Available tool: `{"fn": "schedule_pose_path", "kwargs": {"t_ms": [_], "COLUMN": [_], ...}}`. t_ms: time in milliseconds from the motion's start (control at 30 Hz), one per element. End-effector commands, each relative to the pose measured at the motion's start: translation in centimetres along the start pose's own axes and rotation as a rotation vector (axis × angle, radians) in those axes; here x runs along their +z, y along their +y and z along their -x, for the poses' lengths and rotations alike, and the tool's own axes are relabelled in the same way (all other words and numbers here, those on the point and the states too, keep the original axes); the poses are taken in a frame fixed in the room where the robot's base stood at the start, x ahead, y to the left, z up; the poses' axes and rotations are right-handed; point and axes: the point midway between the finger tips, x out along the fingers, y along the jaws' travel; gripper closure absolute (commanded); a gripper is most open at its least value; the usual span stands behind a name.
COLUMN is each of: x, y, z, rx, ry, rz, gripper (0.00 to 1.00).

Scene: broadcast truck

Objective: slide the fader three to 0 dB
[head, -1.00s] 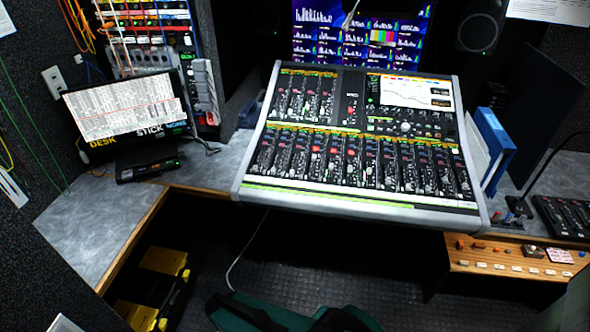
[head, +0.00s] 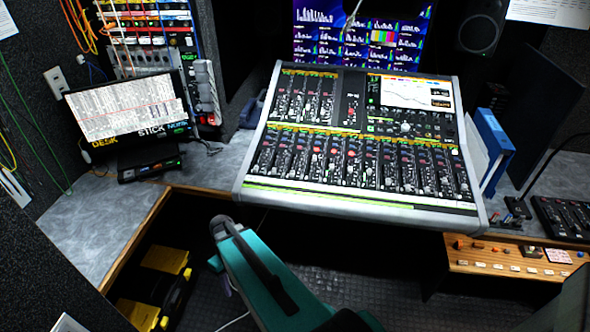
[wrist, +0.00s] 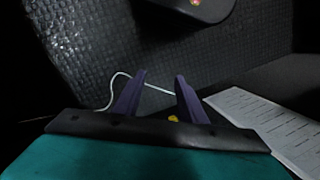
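The mixing console (head: 352,207) stands on the desk, its sloped face towards me. Its lower bank holds a row of several channel strips with small faders. Fader three is probably in the third strip from the left, but the labels are too small to read and I cannot tell its setting. My teal arm (head: 263,283) is low in front of the desk, clear of the console. In the wrist view my gripper (wrist: 160,75) has its two purple fingers apart with nothing between them. In the head view the gripper is mostly hidden behind the arm.
A monitor (head: 127,107) stands on the left desk wing. A blue binder (head: 494,150) stands right of the console. A wooden panel with knobs (head: 515,257) is at the lower right. Yellow-and-black cases (head: 165,260) are under the left desk. The floor (head: 350,285) looks open in the middle.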

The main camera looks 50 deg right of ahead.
Motion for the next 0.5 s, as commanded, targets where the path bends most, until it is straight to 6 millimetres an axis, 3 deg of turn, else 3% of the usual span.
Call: {"fn": "schedule_pose_path", "kwargs": {"t_ms": [200, 500], "x": [-2.6, -4.4], "y": [3.8, 9.2], "z": [6.6, 15.9], "rx": [0.002, 0.03], "ry": [0.103, 0.234], "rz": [0.043, 0.112], "gripper": [0.62, 0.62]}}
